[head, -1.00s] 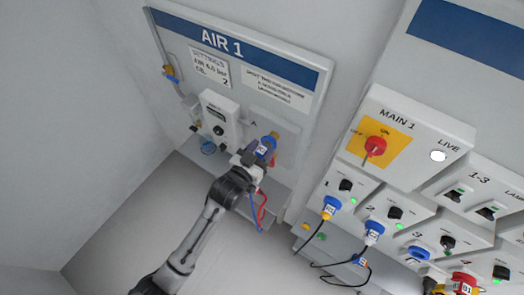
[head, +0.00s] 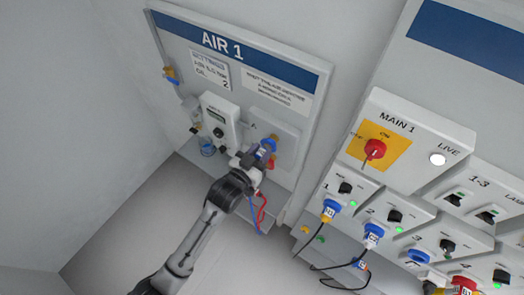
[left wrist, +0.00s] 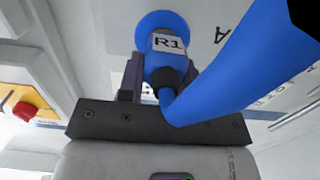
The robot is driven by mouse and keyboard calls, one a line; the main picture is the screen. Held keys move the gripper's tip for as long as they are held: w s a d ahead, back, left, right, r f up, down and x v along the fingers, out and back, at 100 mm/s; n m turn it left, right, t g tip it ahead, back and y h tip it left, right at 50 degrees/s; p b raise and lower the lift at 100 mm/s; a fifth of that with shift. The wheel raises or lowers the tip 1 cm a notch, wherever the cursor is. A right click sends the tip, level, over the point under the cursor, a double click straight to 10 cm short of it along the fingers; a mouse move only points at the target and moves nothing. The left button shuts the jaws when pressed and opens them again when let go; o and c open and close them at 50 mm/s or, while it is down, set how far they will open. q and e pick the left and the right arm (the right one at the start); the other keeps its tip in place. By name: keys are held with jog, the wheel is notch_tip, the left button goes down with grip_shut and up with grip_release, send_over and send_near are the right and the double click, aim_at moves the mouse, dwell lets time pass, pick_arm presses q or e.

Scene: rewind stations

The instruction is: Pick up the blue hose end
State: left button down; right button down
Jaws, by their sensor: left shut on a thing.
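The blue hose end (left wrist: 168,62), labelled R1, sits between the fingers of my left gripper (left wrist: 160,80) in the left wrist view. The gripper is shut on it. A wide blue round part (left wrist: 160,22) lies behind the label, close to the panel; I cannot tell whether the hose end touches the panel. The blue hose (left wrist: 235,65) bends away to the upper right across that view. In the head view my left gripper (head: 257,158) is at the lower right of the AIR 1 panel, and the arm partly hides the hose end (head: 263,151). My right gripper is not in view.
The AIR 1 panel (head: 240,46) has a grey regulator box (head: 218,122) left of my gripper. A red hose (head: 262,209) hangs below the gripper. The MAIN 1 panel (head: 405,105) stands to the right with several plugs and cables. Open floor lies at lower left.

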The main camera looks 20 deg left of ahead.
pick_arm(q)
jog(key=s+a+r, duration=0.1)
jog(key=s+r, duration=0.3)
jog(key=s, duration=0.2)
jog(key=s+a+r, duration=0.1)
jog(key=s+r, duration=0.3)
jog(key=s, duration=0.3)
jog(key=shift+s+a, duration=0.25)
jog(key=shift+a, duration=0.15)
jog(key=c, duration=1.3)
grip_release()
jog(key=shift+f, duration=0.1)
jog(key=c, duration=0.5)
jog(key=shift+s, duration=0.4)
jog(key=shift+v, duration=0.8)
jog(key=shift+s+a+f+p, duration=0.1)
jog(key=shift+s+a+p, duration=0.05)
jog(key=shift+s+p, duration=0.15)
